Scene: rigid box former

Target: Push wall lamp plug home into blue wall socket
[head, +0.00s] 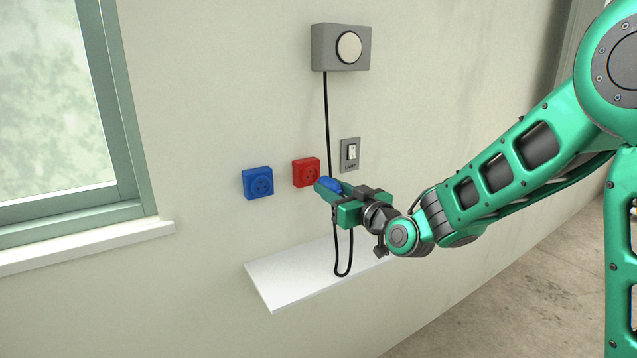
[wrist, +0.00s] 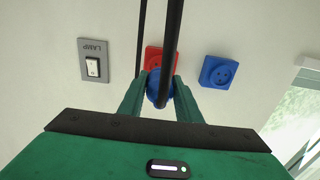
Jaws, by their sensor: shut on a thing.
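The blue wall socket (head: 258,183) is on the wall at the left in the head view, with its holes uncovered; it also shows right of centre in the wrist view (wrist: 218,72). My gripper (head: 328,188) is shut on the blue lamp plug (head: 330,184), out from the wall, to the right of the blue socket and apart from it. In the wrist view the plug (wrist: 154,88) sits between the fingertips (wrist: 160,92), in front of the lower part of the red socket. The plug's front is hidden there. The black cord runs from the plug to the wall lamp (head: 341,47).
A red socket (head: 306,172) sits between the blue socket and a grey switch (head: 350,154) marked LAMP. A white shelf (head: 280,284) juts out below, with a loop of cord hanging near it. A window (head: 55,105) with a sill is at the left.

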